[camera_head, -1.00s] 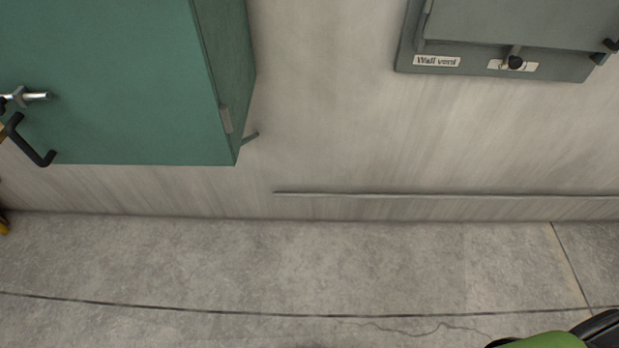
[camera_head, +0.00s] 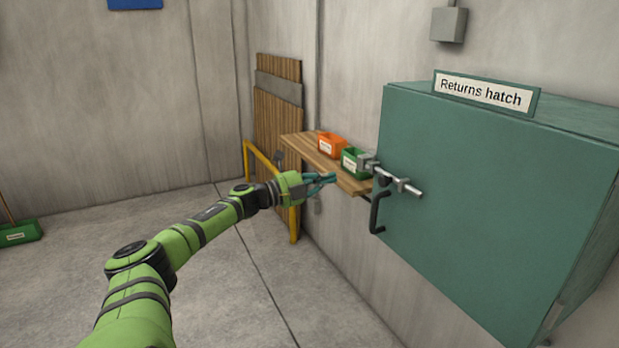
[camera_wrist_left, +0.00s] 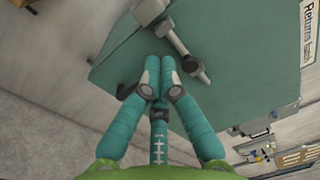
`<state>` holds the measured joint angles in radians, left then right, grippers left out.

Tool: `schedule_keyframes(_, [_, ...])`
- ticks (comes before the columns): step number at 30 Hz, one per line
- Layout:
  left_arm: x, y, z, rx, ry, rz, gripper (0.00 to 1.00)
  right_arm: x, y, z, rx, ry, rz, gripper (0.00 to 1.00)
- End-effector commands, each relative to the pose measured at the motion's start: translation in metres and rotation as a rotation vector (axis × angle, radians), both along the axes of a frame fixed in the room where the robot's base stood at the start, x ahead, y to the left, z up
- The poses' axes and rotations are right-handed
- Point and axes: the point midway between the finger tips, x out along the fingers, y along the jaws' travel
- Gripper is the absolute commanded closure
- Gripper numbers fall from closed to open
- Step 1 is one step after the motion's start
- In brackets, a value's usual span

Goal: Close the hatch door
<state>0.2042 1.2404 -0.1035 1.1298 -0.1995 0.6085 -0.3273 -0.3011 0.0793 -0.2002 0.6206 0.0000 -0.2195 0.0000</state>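The returns hatch is a teal box on the wall at the right of the head view. Its door (camera_head: 470,210) looks flush with the box, with no gap that I can make out. A silver bolt (camera_head: 400,182) and a black handle (camera_head: 377,213) sit at the door's left edge. My left gripper (camera_head: 333,178) is left of the bolt, apart from it in the head view. In the left wrist view its teal fingers (camera_wrist_left: 160,80) are together and empty, with the bolt (camera_wrist_left: 185,50) just beyond the tips. My right gripper is out of view.
A wooden shelf (camera_head: 312,157) with an orange bin (camera_head: 331,145) and a green bin (camera_head: 354,162) is just behind my left gripper. A yellow rail (camera_head: 294,222) stands below it. The floor at left is mostly clear.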

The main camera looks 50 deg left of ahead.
Motion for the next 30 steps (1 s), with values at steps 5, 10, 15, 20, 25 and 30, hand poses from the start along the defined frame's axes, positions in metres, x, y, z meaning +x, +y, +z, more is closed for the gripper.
schedule_keyframes(5, [0.0,0.025,-0.002,0.001,-0.007,0.003,1.0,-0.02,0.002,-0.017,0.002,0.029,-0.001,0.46])
schedule_keyframes(10, [-0.002,0.043,-0.001,-0.001,-0.008,0.004,1.0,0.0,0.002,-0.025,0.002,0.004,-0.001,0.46])
schedule_keyframes(15, [-0.002,0.057,-0.002,0.0,-0.008,0.003,1.0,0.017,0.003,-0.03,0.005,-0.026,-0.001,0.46])
schedule_keyframes(20, [-0.002,0.068,-0.003,0.001,-0.008,0.005,1.0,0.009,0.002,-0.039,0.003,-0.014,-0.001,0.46])
schedule_keyframes(25, [-0.002,0.078,-0.004,0.005,-0.011,0.008,1.0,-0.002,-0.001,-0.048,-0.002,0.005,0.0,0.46])
schedule_keyframes(30, [-0.002,0.083,-0.004,0.004,-0.008,0.005,1.0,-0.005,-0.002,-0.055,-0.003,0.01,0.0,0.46])
